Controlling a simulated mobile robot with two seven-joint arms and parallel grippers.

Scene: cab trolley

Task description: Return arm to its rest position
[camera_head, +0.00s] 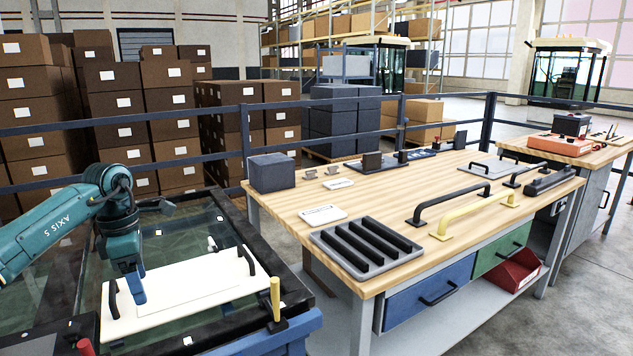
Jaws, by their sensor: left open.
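My left gripper (136,287) hangs from the teal arm at the left, fingers pointing down. It is open, with nothing visible between its fingers; one blue finger shows most. It is over the left part of a white panel (205,283), near that panel's left black handle (113,299). I cannot tell whether the fingertips touch the panel. A second black handle (246,261) is at the panel's right end. The panel lies on a dark-framed glass cab part (285,276). My right gripper is not in view.
A yellow upright handle (275,299) stands on the frame's right side. A wooden workbench (375,200) to the right carries a tray of black bars (318,237), a black handle (447,204) and a yellow handle (474,215). Railings (330,103) and stacked boxes are behind.

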